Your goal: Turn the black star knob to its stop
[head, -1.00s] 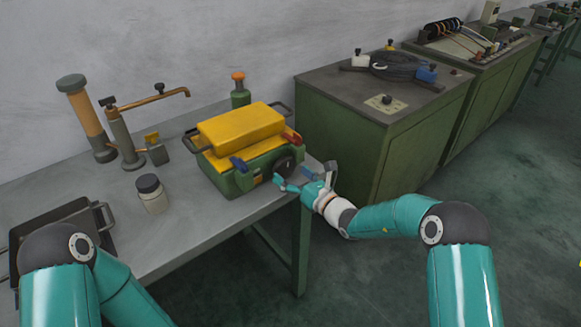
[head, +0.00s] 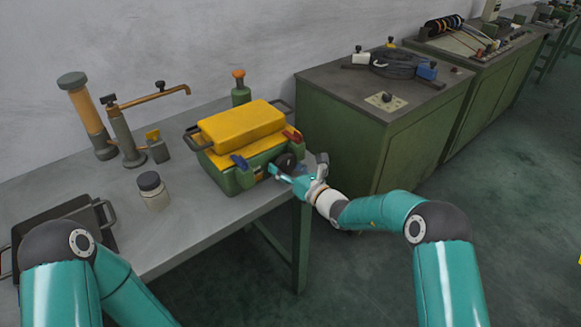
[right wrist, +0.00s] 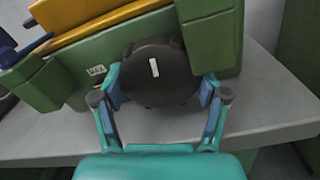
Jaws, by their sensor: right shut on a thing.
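The black star knob (right wrist: 158,82) sits on the front side of a green and yellow machine (head: 240,140) on the grey bench. In the right wrist view it is a dark round knob with a white mark that stands nearly upright, tilted slightly. My right gripper (right wrist: 158,95) has one finger on each side of the knob and is shut on it. In the head view my right gripper (head: 290,172) partly hides the knob (head: 286,162). My left arm comes in at the lower left, and its gripper is out of the picture.
A pump-like device (head: 125,135) stands behind. A green cabinet (head: 370,140) stands at the right, with open floor in front.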

